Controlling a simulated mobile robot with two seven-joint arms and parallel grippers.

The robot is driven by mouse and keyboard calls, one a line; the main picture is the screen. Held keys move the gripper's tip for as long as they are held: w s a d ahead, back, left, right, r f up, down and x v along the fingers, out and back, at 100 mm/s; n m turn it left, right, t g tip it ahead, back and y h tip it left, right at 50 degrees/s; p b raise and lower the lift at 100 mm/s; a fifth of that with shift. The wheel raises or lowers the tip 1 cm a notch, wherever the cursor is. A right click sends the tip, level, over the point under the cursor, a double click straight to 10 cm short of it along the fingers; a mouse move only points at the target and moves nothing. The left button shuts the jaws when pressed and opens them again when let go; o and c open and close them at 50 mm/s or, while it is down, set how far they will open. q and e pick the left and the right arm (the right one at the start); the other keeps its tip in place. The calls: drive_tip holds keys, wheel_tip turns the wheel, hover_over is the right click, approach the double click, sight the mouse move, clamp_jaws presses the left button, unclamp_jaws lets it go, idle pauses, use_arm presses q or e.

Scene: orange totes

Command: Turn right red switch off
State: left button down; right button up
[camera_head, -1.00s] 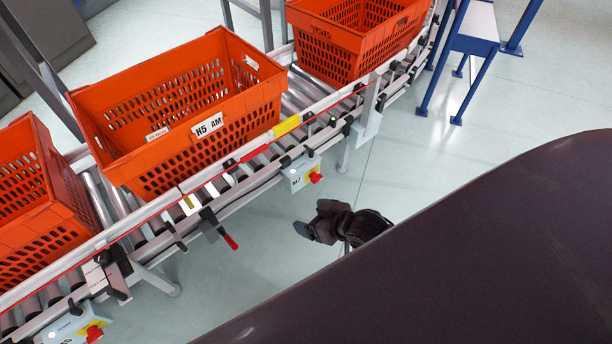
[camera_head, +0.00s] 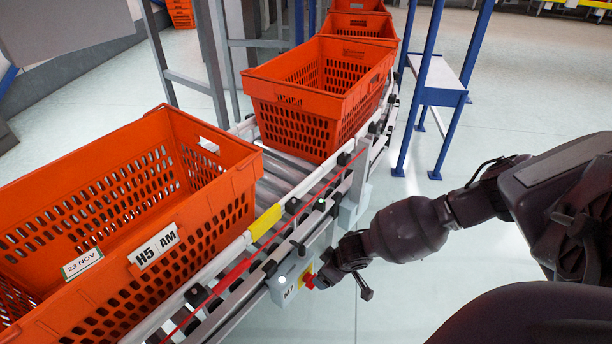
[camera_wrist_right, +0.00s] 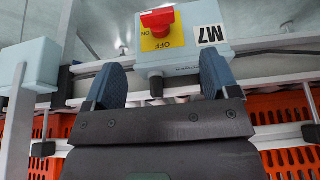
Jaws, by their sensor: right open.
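The red switch (camera_head: 308,281) sits on a yellow plate on the grey M7 box (camera_head: 287,292), fixed to the conveyor's side. In the right wrist view the red switch (camera_wrist_right: 158,18) and its plate, marked ON and OFF, appear upside down beyond the fingertips. I cannot tell its setting for sure. My right gripper (camera_head: 328,274) is beside the switch, close to the box. In the right wrist view its fingers (camera_wrist_right: 163,78) are spread with nothing between them, and the switch lies just past them. My left gripper is not in view.
Orange totes, one labelled H5 AM (camera_head: 205,268) and another behind it (camera_head: 295,125), stand on the roller conveyor. A rail (camera_head: 225,262) runs along its near side. A blue-legged stand (camera_head: 446,97) is at the upper right.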

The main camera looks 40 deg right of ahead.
sight(310, 280)
drive_tip(key=b+x, duration=0.5)
drive_tip(key=x, duration=0.5)
drive_tip(key=shift+w+d+f, duration=0.1)
drive_tip(key=shift+w+f, duration=0.1)
drive_tip(key=shift+f, duration=0.15)
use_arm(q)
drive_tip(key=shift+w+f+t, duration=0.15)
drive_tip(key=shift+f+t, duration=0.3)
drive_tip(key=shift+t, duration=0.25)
use_arm(e)
drive_tip(key=shift+w, duration=0.1)
drive_tip(key=c, duration=0.9)
